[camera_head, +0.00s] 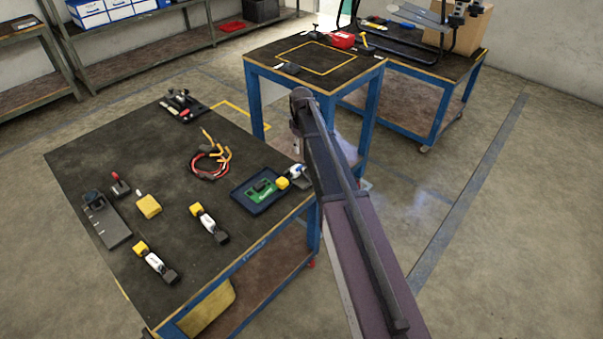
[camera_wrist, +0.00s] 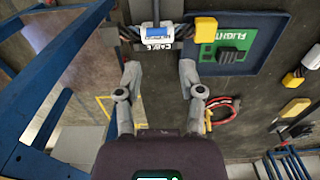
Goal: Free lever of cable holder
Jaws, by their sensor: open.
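In the wrist view, the cable holder (camera_wrist: 157,45) is a dark piece with a white label that reads CABLE and a blue-and-white part on top. A yellow block-shaped end (camera_wrist: 205,29), possibly its lever, sticks out to its right. In the head view, a yellow piece (camera_head: 282,183) shows at the table's right corner beside a white-and-blue piece (camera_head: 295,171), partly covered by my arm. My gripper (camera_wrist: 160,68) is open and empty, its two fingers pointing toward the holder. I cannot tell whether the fingertips touch it. The head view does not show the fingers clearly.
A blue tray (camera_head: 240,194) with a green board (camera_head: 262,187) lies right beside the holder. Red and yellow cables (camera_head: 212,160) lie farther back. A second blue-framed table (camera_head: 300,55) stands behind.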

